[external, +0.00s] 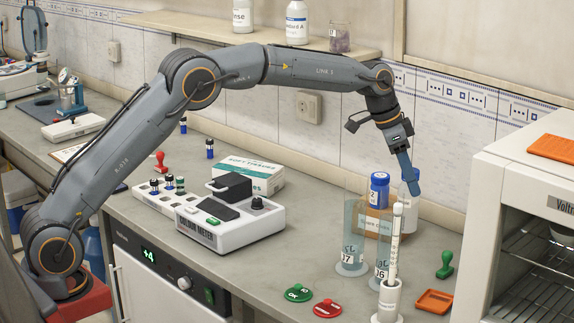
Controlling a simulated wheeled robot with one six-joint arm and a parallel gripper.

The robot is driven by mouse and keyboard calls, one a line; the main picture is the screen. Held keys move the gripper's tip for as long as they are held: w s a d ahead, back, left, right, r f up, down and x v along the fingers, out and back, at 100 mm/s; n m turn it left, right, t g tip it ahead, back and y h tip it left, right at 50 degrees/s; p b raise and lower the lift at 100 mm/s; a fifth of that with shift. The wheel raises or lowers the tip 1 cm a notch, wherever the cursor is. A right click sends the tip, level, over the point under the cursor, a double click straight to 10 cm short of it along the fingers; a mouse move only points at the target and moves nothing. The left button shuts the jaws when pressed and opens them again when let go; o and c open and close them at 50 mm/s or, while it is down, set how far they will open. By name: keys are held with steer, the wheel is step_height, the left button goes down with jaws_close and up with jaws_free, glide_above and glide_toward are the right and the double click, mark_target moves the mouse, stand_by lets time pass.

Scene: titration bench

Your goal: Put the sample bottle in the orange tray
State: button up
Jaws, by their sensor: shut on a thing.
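My gripper (412,180) points down and slightly right, with its blue-grey fingers over the upper part of a white bottle (413,203). It is shut on this bottle at cap or shoulder height, though the fingers hide the grip itself. The bottle looks upright; its lower part is partly hidden by the glassware in front, so I cannot tell whether it touches the bench. The small orange tray (434,301) lies empty on the bench, nearer the camera.
Tall glass cylinders (353,240) and a white holder (389,301) with a white stick stand left of the tray. A green stamp (445,265) stands behind it. A white oven (510,185) bounds the right. Green (298,293) and red (327,309) discs lie in front.

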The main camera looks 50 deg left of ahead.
steer(key=s+d+r+p, duration=0.1)
steer(key=s+d, duration=0.4)
steer(key=d, duration=0.3)
steer(key=s+d+p, duration=0.1)
steer(key=s+d, duration=0.3)
steer(key=d, duration=0.5)
step_height(320, 180, down, 10)
steer(key=p, duration=0.3)
steer(key=shift+s+d+r, duration=0.15)
steer(key=shift+s+d, duration=0.2)
steer(key=shift+s, duration=0.1)
steer(key=shift+f, duration=0.2)
steer(key=o, duration=1.3)
steer(key=shift+o, duration=0.2)
steer(key=b+v, duration=0.3)
steer(key=v, duration=0.9)
steer(key=shift+r, duration=0.25)
